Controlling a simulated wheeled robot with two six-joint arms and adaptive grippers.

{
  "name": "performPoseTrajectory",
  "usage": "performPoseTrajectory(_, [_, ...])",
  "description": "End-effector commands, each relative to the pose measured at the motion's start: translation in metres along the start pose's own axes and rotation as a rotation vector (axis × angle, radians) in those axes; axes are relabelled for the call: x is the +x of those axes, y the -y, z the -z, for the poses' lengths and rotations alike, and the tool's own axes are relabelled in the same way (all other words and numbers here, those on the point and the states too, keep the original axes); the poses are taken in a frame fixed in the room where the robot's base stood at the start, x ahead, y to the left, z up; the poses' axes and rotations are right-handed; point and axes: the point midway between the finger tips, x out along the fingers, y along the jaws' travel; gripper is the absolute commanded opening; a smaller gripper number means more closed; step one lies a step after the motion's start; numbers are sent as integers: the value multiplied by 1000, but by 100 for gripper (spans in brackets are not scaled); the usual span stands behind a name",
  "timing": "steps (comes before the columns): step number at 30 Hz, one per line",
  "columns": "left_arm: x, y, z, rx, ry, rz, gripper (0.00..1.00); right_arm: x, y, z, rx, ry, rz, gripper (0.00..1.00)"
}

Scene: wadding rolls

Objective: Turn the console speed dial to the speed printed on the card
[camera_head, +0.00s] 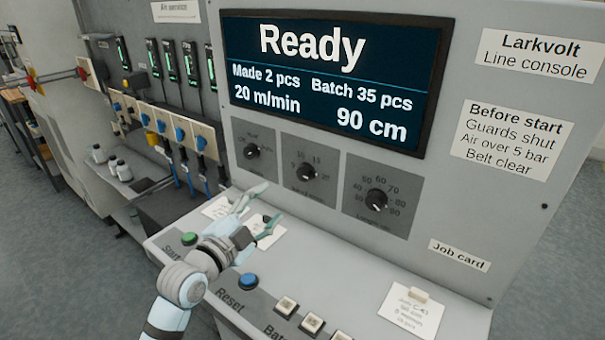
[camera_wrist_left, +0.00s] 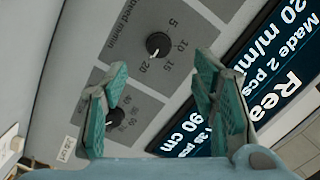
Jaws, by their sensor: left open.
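The speed dial (camera_head: 306,172) is a black knob in the middle grey panel of the console. It also shows in the left wrist view (camera_wrist_left: 157,45), beside the printed numbers 5, 10, 15 and 20, with its white mark towards the 20. The screen (camera_head: 330,75) reads Ready, 20 m/min and 90 cm. The job card (camera_head: 408,312) lies on the console ledge at the lower right; its small print is too blurred to read surely. My left gripper (camera_head: 268,203) is open and empty, below the dial and apart from it. My right gripper is out of view.
The mode dial (camera_head: 252,151) is left of the speed dial, and the length dial (camera_head: 376,200) is right of it. A green button (camera_head: 190,239), a blue Reset button (camera_head: 248,281) and batch keys (camera_head: 312,324) line the ledge. White papers (camera_head: 265,230) lie behind my gripper.

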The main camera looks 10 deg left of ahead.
Motion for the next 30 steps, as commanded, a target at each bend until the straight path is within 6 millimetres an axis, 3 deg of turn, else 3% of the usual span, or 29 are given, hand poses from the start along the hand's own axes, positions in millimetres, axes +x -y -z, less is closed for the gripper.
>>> performPoseTrajectory(7, [72, -5, 8, -10, -16, -8, 53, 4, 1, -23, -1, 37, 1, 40])
performPoseTrajectory(13, [120, -5, 7, -6, -14, -8, 53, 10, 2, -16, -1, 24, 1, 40])
performPoseTrajectory(18, [135, -5, 6, -3, -11, -8, 53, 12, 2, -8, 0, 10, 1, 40])
performPoseTrajectory(25, [136, -4, 6, -3, -10, -8, 53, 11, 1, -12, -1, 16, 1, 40])
performPoseTrajectory(26, [136, -4, 6, -3, -10, -8, 52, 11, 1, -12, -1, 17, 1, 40])
performPoseTrajectory(30, [136, -4, 6, -3, -9, -8, 29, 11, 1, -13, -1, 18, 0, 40])
